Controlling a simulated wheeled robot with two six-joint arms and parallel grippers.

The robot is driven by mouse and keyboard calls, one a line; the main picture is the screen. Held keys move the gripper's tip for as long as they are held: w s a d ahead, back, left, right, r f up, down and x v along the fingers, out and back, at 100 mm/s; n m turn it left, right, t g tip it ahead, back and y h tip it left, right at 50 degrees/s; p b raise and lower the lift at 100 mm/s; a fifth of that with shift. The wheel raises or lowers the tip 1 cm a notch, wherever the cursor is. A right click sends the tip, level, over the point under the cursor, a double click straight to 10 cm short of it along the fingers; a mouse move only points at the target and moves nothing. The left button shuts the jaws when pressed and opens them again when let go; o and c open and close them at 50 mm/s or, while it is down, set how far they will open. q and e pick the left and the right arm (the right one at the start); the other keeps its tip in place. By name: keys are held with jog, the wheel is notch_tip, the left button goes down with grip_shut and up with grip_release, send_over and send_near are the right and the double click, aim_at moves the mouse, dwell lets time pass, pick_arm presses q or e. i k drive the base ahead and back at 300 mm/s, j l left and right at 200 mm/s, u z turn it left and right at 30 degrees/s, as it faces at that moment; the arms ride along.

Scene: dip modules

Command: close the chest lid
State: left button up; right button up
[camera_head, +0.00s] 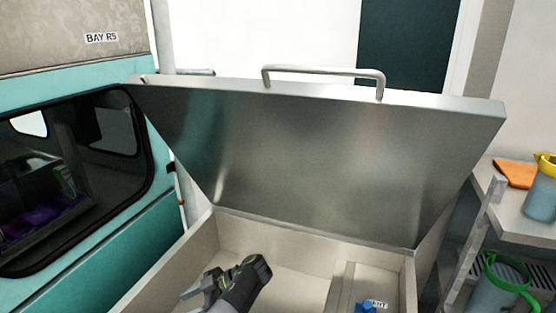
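The chest lid (320,160) is a large brushed-metal panel, raised and tilted up from the chest (205,245) behind its open box. A bar handle (325,71) sits on the lid's upper edge. The chest's pale interior shows below the lid. One gripper, which I take as my left (222,284), is low in the view, over the chest's opening at left of centre. It is dark grey with yellow-green marks and is apart from the lid. How far its fingers are spread is unclear. My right gripper is not in view.
A teal cabinet (150,235) with a dark window stands close at left. At right, a shelf (520,232) holds an orange cloth (515,174) and a yellow-topped jug (541,195); a green-rimmed jug (495,292) is below. A blue item (366,307) lies in the chest's right compartment.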

aim_at(380, 164)
jog(key=k+j, duration=0.25)
jog(key=k, duration=0.2)
jog(key=k+j, duration=0.25)
jog(key=k, duration=0.25)
